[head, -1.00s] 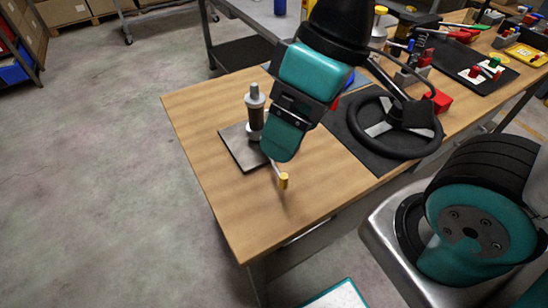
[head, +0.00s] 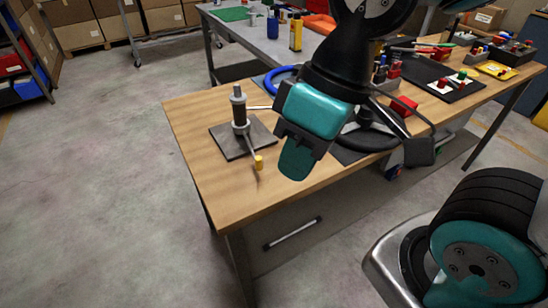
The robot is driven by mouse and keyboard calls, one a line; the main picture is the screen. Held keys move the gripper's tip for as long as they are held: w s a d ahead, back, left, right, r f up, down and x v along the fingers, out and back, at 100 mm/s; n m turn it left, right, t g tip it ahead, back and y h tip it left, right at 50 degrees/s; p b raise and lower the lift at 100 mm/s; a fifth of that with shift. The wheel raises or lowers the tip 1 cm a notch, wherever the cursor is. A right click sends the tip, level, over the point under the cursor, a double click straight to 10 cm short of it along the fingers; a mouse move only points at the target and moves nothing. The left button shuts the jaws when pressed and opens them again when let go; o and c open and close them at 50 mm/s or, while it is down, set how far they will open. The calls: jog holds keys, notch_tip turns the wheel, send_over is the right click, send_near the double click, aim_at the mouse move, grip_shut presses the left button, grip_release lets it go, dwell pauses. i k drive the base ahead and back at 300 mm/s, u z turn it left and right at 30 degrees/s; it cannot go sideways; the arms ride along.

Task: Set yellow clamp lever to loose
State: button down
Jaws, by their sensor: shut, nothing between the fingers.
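The clamp lever is a thin metal rod with a yellow knob (head: 259,162) at its end, in the head view. It slopes from a black and grey upright post (head: 239,110) toward the front right and reaches past the edge of the square dark base plate (head: 232,150). The plate lies on the wooden table. My gripper (head: 296,165) is teal and black, shut and empty, to the right of the yellow knob and apart from it in the picture. Its height above the table is hard to tell.
The wooden table (head: 195,120) has bare wood left of the plate and in front of it. A dark steering wheel (head: 375,139) lies partly behind my arm, near a red block (head: 404,106). A grey table (head: 262,46) with bottles stands behind.

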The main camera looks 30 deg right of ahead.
aim_at(258, 159)
jog(key=z, duration=1.1)
jog(key=i, duration=0.4)
jog(key=u, duration=0.7)
